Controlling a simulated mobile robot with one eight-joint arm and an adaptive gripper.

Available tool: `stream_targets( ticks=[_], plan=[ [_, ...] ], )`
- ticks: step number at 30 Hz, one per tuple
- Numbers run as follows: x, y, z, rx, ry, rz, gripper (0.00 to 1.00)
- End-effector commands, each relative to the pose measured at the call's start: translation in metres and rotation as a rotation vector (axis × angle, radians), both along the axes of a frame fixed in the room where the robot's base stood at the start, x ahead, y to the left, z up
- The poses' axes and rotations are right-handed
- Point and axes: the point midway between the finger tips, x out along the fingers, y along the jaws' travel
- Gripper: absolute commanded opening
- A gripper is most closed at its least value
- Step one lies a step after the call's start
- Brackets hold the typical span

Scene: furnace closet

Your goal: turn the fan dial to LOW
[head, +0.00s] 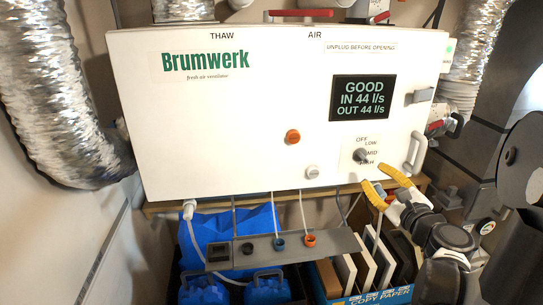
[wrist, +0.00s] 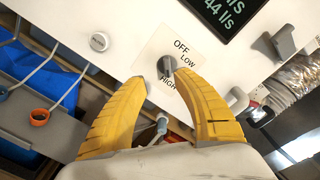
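The fan dial (head: 360,155) is a small dark grey knob on a white label at the lower right of the ventilator's front. OFF and LOW are readable above and to its right, HIGH below; a middle word is partly hidden. Which word the dial points at I cannot tell. It also shows in the wrist view (wrist: 167,66), between and just beyond my fingertips. My gripper (head: 374,176) has yellow fingers spread apart with nothing held, below and right of the dial. In the wrist view my gripper (wrist: 162,78) has its right fingertip close to the dial; contact is unclear.
The white ventilator (head: 230,120) has a screen (head: 362,98) reading GOOD, IN 44 l/s, OUT 44 l/s. An orange knob (head: 292,137), a white knob (head: 312,172) and a grey handle (head: 415,154) are nearby. A grey shelf (head: 335,246) and a box of panels (head: 375,297) are below.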

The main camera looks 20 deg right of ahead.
Motion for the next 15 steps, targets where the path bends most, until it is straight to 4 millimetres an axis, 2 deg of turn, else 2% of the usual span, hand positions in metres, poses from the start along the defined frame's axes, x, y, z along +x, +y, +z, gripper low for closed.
stream_targets(
  ticks=[1, 5, 15],
  plan=[
    [-0.004, -0.010, -0.002, 0.026, -0.023, -0.021, 0.35],
    [0.001, -0.018, 0.001, 0.053, -0.046, -0.034, 0.35],
    [0.065, -0.031, 0.003, 0.048, -0.043, -0.029, 0.35]
  ],
)
